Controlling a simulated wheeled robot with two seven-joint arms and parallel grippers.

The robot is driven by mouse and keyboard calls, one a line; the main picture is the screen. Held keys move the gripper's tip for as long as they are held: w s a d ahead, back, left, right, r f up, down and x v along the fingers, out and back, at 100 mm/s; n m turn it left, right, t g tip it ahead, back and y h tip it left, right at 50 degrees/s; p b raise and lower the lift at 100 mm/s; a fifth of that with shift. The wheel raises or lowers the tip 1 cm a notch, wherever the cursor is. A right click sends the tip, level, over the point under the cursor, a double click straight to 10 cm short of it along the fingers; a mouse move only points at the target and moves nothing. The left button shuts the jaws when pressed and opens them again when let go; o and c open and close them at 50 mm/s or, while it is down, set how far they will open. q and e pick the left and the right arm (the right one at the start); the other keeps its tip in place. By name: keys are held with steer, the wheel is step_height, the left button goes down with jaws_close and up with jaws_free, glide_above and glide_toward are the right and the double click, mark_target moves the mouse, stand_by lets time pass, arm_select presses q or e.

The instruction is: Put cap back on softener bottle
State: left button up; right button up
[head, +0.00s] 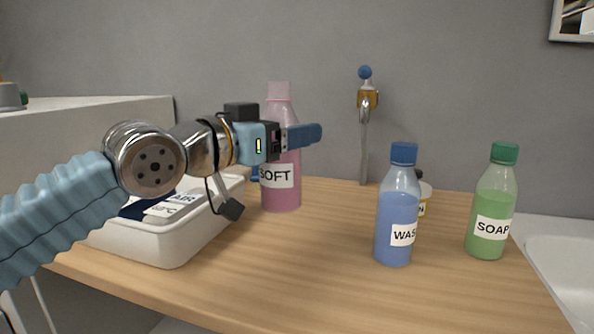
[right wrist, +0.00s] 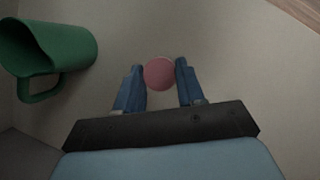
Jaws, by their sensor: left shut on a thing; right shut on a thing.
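The pink softener bottle (head: 282,200), labelled SOFT, stands upright on the wooden counter (head: 300,285) in the head view. Its pale pink top shows above my left gripper (head: 304,136). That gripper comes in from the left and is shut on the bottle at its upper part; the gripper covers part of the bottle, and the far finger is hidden. In the right wrist view, my right gripper (right wrist: 160,82) is shut on a round pink cap (right wrist: 159,73), seen between its two blue fingers. The right gripper does not show in the head view.
A blue WASH bottle (head: 394,225) and a green SOAP bottle (head: 490,215) stand to the right, with a small container (head: 425,197) partly hidden. A tap (head: 365,130) stands behind, a white basket (head: 160,245) left. A green mug (right wrist: 60,50) shows in the right wrist view.

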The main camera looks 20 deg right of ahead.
arm_select(q)
steer(key=w+f, duration=0.1)
steer(key=w+d+f, duration=0.1)
steer(key=f, duration=0.1)
steer(key=w+d+f, duration=0.1)
steer(key=shift+d+f, duration=0.1)
steer(key=shift+f, duration=0.2)
steer(key=shift+w+d+f+b, duration=0.15)
steer(key=shift+f+b, duration=0.1)
steer(key=shift+f, duration=0.75)
steer(key=shift+w+d+f+b, duration=0.1)
steer(key=shift+f+b, duration=0.1)
steer(key=shift+f, duration=0.8)
arm_select(e)
steer(key=shift+f, duration=0.5)
arm_select(q)
steer(key=shift+f, duration=0.1)
arm_select(e)
steer(key=shift+f, duration=0.1)
arm_select(q)
steer(key=o, duration=1.2)
steer(key=shift+f, duration=0.15)
steer(key=o, duration=0.4)
steer(key=shift+o, duration=0.2)
